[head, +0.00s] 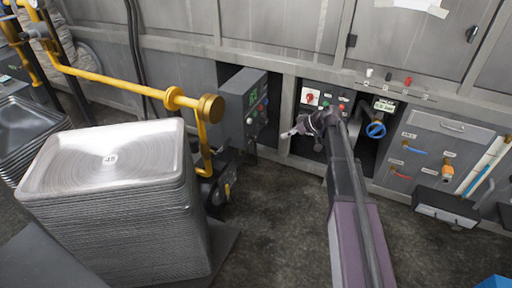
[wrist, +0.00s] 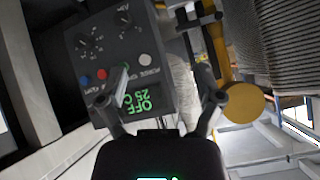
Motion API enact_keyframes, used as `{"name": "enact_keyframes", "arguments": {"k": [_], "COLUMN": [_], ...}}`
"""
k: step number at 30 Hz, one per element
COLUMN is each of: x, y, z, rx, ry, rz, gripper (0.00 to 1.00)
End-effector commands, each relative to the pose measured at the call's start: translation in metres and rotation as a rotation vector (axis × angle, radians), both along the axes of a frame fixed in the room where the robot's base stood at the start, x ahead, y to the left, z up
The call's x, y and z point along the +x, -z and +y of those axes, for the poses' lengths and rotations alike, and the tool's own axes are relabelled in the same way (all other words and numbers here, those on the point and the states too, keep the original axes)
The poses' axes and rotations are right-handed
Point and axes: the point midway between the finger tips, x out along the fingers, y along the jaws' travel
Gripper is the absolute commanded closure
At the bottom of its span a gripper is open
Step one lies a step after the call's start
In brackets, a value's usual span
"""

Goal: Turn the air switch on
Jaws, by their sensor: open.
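A dark grey control box (head: 243,107) stands out from the wall in the middle of the head view, with a green display and small coloured buttons. In the wrist view this control box (wrist: 112,55) appears upside down. It carries two black knobs (wrist: 91,42), a row of blue, red, green and white buttons, and a green display (wrist: 140,101) reading OFF and 25. I cannot tell for sure which control is the air switch. My gripper (wrist: 162,88) is open and empty in front of the box. In the head view my gripper (head: 290,133) is to the right of the box.
A tall stack of metal pans (head: 110,160) stands at the left, beside a yellow pipe (head: 120,85). A wall panel (head: 325,100) with a red switch is behind my arm. A blue valve (head: 376,130) is to the right.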

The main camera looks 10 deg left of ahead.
Motion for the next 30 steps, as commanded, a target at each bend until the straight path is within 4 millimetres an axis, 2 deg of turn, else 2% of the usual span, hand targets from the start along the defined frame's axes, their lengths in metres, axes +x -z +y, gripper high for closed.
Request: {"name": "enact_keyframes", "arguments": {"k": [1,15,22,30], "x": [0.01,0.073,0.093,0.099], "y": [0.018,0.079,0.094,0.095], "z": [0.002,0.017,0.02,0.021], "rx": [0.015,0.146,0.187,0.2], "ry": [-0.01,-0.1,-0.12,-0.127], "rz": [-0.022,-0.25,-0.33,-0.359], "gripper": [0.15,0.15,0.15,0.15]}}
